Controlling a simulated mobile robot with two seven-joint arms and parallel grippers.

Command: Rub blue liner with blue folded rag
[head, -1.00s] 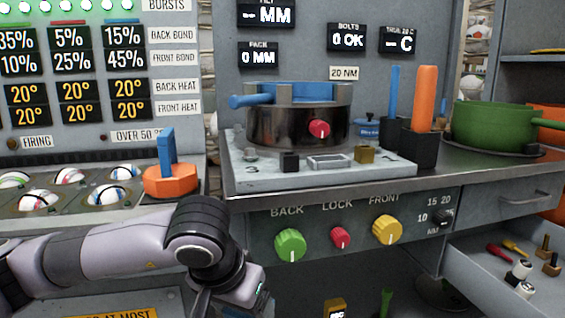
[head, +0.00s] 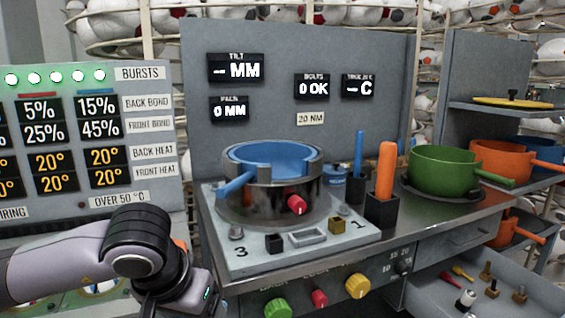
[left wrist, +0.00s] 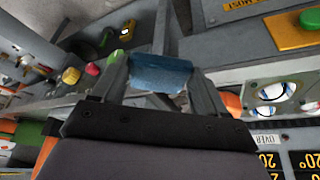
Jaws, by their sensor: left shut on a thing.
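The blue liner (head: 258,151) is a round blue shell inside the dark metal ring of the press (head: 245,205). A blue handle (head: 237,184) sticks out at its left. My left arm comes in from the lower left in the head view; its fingers are out of that view below. In the left wrist view my left gripper (left wrist: 158,76) is shut on the blue folded rag (left wrist: 161,68), a small blue pad between the fingertips. The rag is apart from the liner, which I cannot make out in that view. My right gripper is not in view.
The press stands on a grey plate (head: 300,245) with a red knob (head: 297,204) on its front. An orange-handled tool (head: 386,170) stands in a black holder at its right. A green pan (head: 440,172) is further right. An open drawer (head: 535,295) holds small tools.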

